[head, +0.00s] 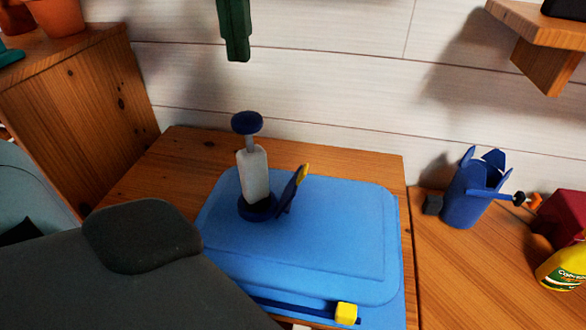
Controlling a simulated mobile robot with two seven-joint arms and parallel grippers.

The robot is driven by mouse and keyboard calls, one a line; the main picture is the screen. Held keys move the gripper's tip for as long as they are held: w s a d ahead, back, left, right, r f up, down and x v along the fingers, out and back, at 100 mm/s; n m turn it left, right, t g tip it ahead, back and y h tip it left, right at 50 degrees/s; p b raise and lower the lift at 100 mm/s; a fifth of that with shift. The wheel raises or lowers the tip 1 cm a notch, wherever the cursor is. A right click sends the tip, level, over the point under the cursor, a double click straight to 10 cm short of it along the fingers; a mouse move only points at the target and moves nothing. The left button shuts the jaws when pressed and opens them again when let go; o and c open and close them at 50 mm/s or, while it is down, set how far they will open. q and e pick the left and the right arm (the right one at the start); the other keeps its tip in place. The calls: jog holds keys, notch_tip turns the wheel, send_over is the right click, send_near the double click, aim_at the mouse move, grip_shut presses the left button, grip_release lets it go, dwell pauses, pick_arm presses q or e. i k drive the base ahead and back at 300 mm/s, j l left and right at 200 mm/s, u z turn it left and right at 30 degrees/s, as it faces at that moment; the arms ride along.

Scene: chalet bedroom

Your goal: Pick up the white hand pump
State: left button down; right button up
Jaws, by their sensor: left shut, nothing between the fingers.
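The white hand pump (253,173) stands upright on a blue case (340,240). It has a white body, a thin rod, a dark blue round knob on top and a dark blue base. A dark blue piece with a yellow tip rises beside its base; I cannot tell whether it is part of the pump. My right gripper is not in view.
A dark blue bar with a yellow end (346,313) lies at the case's front edge. A blue cup-like holder (468,188), a yellow bottle (565,268) and a dark red box (562,217) stand at right. A wooden cabinet (85,100) rises at left. Space above the pump is clear.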

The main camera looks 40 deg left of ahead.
aim_at(253, 167)
jog(key=k+l, duration=0.75)
jog(key=l, duration=0.2)
